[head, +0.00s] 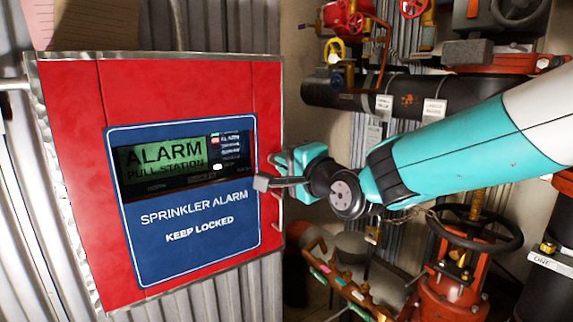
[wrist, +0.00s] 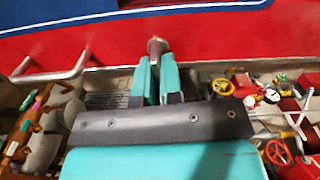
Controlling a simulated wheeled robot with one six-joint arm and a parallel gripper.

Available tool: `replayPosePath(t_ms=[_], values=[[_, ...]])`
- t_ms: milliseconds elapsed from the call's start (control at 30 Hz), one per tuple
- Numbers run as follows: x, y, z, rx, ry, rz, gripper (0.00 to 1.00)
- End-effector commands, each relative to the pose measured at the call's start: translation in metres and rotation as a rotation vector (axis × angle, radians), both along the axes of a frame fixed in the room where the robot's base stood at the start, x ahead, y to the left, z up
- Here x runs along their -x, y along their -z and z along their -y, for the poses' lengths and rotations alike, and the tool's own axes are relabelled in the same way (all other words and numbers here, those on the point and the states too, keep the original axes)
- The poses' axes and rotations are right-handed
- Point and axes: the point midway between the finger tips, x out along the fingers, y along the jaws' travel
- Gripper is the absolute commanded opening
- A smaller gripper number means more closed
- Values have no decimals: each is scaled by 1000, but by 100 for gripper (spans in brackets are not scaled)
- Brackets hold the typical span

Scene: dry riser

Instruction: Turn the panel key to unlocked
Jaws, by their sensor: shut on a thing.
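The red alarm panel (head: 75,130) stands at the left in the head view, with a blue plate reading "SPRINKLER ALARM KEEP LOCKED" (head: 190,225) and a lit green "ALARM PULL STATION" display (head: 165,155). My gripper (head: 275,172) is at the panel's right edge. In the wrist view my gripper's teal fingers (wrist: 156,75) are closed around a small grey-brown metal piece, apparently the panel key (wrist: 157,46), in front of the red panel face (wrist: 200,45). The fingers hide most of the key, and its turned angle cannot be told.
A silver handle (wrist: 50,74) sticks out along the panel's edge in the wrist view. Dark pipes (head: 350,92), red valves and a black handwheel (head: 460,228) fill the right side, close around my arm. Corrugated metal lies behind the panel.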

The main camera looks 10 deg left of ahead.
Motion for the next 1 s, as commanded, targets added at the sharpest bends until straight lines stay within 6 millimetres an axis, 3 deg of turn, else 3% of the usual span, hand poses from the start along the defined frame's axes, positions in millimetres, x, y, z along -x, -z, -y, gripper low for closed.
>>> replayPosePath(t_ms=[800,833,900,1000], values=[[-1,1,1,-77,2,-84,0],[-1,1,1,-77,2,-84,13],[-1,1,0,-77,2,-84,29],[0,1,0,-76,1,-84,32]])
